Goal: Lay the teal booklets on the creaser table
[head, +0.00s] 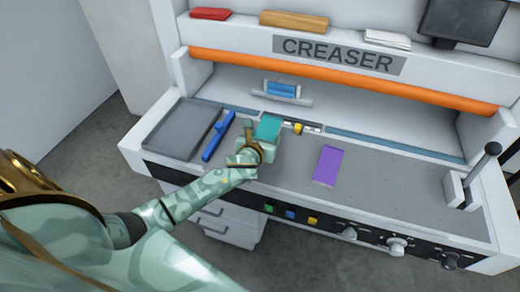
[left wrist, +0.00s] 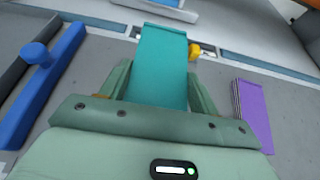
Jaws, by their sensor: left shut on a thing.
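A teal booklet (head: 268,127) is at my left gripper (head: 259,145), over the middle of the creaser table (head: 290,167). In the left wrist view the teal booklet (left wrist: 162,65) sticks out forward from between the two fingers of my left gripper (left wrist: 160,92), which is shut on it. I cannot tell whether the booklet touches the table. No other teal booklet shows. My right gripper is not in view.
A purple booklet (head: 328,166) lies on the table to the right. A blue bar with a knob (head: 217,137) and a grey tray (head: 180,130) are on the left. A lever (head: 481,167) stands at the right end. Grey table between purple booklet and lever is clear.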

